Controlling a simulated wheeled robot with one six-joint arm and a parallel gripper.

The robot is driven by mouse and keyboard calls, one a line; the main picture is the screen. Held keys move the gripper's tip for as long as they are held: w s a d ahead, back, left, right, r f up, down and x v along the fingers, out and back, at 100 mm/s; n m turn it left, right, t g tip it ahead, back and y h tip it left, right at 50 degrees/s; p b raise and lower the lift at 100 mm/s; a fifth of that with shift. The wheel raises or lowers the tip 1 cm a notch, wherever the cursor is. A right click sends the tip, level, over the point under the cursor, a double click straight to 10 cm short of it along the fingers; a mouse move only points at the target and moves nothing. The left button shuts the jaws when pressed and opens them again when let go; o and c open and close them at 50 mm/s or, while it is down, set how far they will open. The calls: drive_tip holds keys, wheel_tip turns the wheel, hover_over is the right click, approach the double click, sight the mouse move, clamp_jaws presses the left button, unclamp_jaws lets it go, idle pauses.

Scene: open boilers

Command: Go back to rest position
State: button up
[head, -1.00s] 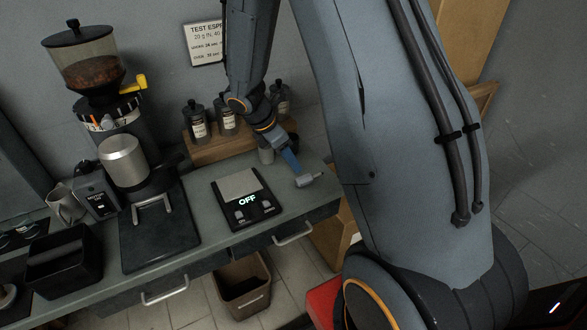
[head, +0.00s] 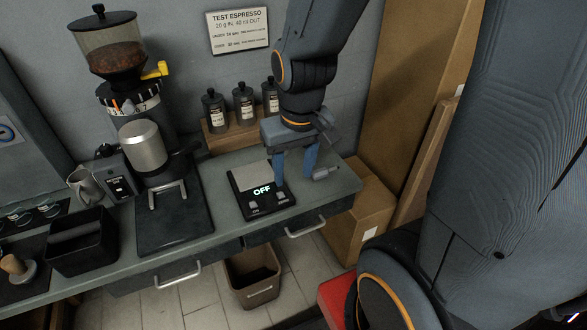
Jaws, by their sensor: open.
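My gripper (head: 296,176) hangs over the right part of the counter in the head view. Its two blue fingers point down and stand apart with nothing between them. A small grey metal piece (head: 325,173) lies on the counter just right of the fingers. I cannot tell how high the fingertips are above the counter.
The grinder (head: 146,148) with its bean hopper stands left of the scale. Several dark jars (head: 243,103) stand on a wooden rack behind. A brown bin (head: 252,276) is below the counter. Cardboard boxes (head: 357,218) stand to the right.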

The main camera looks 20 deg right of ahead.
drive_tip(key=shift+a, duration=0.1)
drive_tip(key=shift+f+b, duration=1.45)
drive_tip(key=shift+f, duration=0.15)
